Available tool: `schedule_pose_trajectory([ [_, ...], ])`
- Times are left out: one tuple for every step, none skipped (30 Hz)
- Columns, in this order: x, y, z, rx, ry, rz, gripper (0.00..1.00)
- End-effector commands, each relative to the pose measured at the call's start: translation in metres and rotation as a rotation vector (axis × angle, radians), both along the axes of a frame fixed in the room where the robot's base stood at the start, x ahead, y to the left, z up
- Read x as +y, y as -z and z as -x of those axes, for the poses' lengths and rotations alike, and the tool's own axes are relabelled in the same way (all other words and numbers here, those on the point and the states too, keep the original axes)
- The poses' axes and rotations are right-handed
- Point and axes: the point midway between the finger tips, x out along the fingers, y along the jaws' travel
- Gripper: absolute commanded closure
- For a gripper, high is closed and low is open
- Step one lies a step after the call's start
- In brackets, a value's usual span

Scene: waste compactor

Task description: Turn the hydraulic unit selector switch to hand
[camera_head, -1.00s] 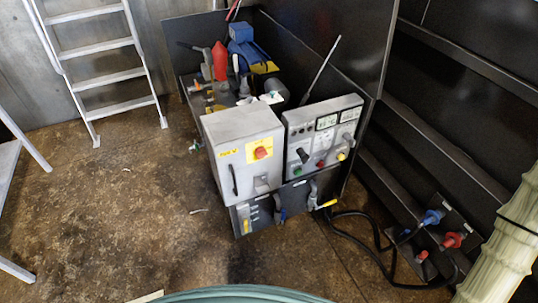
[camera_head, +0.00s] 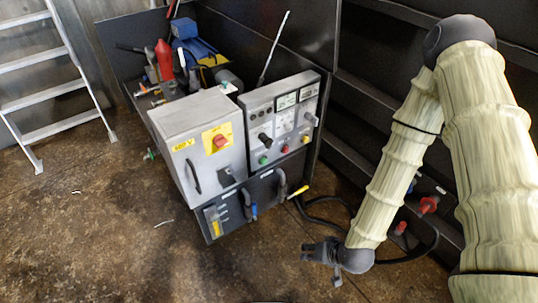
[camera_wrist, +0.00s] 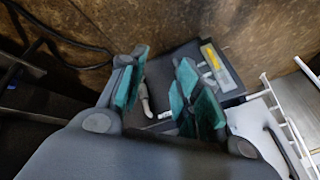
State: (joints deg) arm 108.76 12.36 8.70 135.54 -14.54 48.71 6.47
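The hydraulic unit's grey control panel (camera_head: 284,112) stands in the middle of the head view. It has a black knob (camera_head: 265,140) at lower left, a grey knob (camera_head: 311,119) at right and small coloured buttons. Which knob is the hydraulic unit selector switch cannot be read. My gripper (camera_head: 322,262) is in front of the unit, below and right of the panel, touching nothing visible. In the wrist view, its green-padded fingers (camera_wrist: 162,82) are apart and empty, with part of the unit's dark lower front (camera_wrist: 188,55) beyond them.
A grey cabinet (camera_head: 200,145) with a red switch (camera_head: 220,141) adjoins the panel on the left. Yellow and blue handles sit below. Black cables and red connectors (camera_head: 428,204) lie at the right wall. A ladder (camera_head: 50,70) stands at left.

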Motion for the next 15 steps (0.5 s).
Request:
schedule_pose_trajectory([
  [0.008,0.01,-0.022,-0.052,0.01,-0.039,0.67],
  [0.013,0.009,-0.034,-0.08,0.013,-0.062,0.67],
  [0.02,0.006,-0.05,-0.12,0.018,-0.094,0.67],
  [0.024,0.003,-0.061,-0.15,0.021,-0.116,0.67],
  [0.028,0.0,-0.073,-0.18,0.024,-0.14,0.67],
  [0.035,-0.005,-0.088,-0.22,0.028,-0.172,0.67],
  [0.039,-0.009,-0.099,-0.25,0.03,-0.195,0.67],
  [0.043,-0.013,-0.11,-0.279,0.033,-0.219,0.67],
  [0.047,-0.02,-0.124,-0.32,0.036,-0.251,0.67],
  [0.05,-0.025,-0.135,-0.35,0.039,-0.275,0.67],
  [0.054,-0.031,-0.145,-0.381,0.04,-0.298,0.67],
  [0.057,-0.039,-0.158,-0.422,0.043,-0.329,0.67],
  [0.06,-0.046,-0.168,-0.452,0.045,-0.354,0.67],
  [0.062,-0.053,-0.177,-0.482,0.046,-0.377,0.67],
  [0.064,-0.062,-0.189,-0.524,0.048,-0.408,0.67],
])
